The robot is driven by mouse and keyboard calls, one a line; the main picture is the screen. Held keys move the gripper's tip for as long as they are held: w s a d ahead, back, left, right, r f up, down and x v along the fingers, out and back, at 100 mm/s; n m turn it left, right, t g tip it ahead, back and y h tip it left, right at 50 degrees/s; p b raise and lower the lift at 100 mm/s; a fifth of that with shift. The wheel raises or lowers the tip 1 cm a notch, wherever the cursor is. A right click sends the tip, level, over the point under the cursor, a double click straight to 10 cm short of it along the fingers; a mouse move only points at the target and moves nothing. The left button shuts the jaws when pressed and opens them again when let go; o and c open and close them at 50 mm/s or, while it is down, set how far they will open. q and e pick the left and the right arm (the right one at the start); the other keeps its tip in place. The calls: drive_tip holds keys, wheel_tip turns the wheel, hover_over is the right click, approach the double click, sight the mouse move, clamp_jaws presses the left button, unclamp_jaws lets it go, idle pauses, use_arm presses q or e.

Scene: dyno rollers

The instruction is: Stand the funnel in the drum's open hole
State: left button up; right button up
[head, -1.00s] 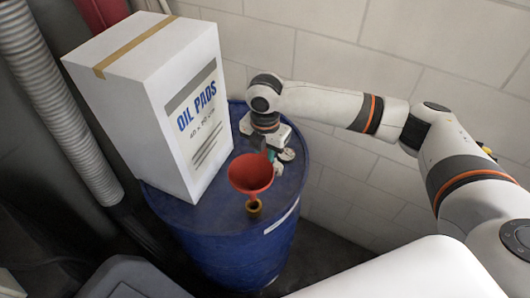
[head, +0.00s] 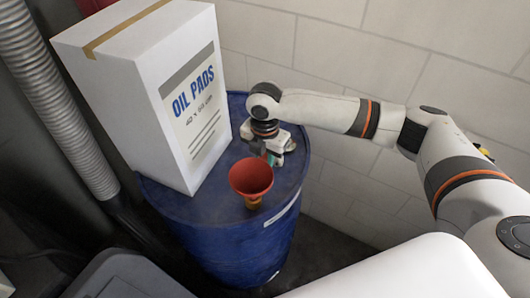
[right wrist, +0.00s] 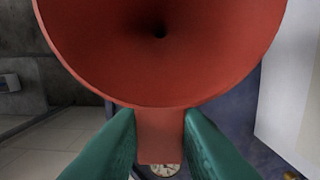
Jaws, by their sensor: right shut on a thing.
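The red funnel (head: 251,177) is upright with its wide mouth up, over the front part of the blue drum's top (head: 215,213). A brass-coloured collar (head: 253,203) shows just below the funnel's front rim. The spout is hidden, so I cannot tell whether it is inside the collar. My right gripper (head: 272,159) is behind the funnel and shut on its tab. In the right wrist view the green fingers (right wrist: 160,140) press both sides of the tab, and the funnel (right wrist: 160,60) fills the upper middle. My left gripper is not in view.
A tall white oil pads box (head: 160,95) stands on the drum's left side, close to the funnel. A pale block wall (head: 370,50) is behind. A ribbed grey hose (head: 55,95) runs down the left. A round pale disc (right wrist: 165,170) shows below the tab.

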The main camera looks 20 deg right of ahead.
drive_tip(key=shift+f, duration=0.3)
drive_tip(key=o, duration=1)
drive_tip(key=shift+o, duration=0.2)
wheel_tip(320, 180, up, 12)
drive_tip(key=b, duration=0.1)
drive_tip(key=shift+b, duration=0.4)
drive_tip(key=shift+s, duration=0.1)
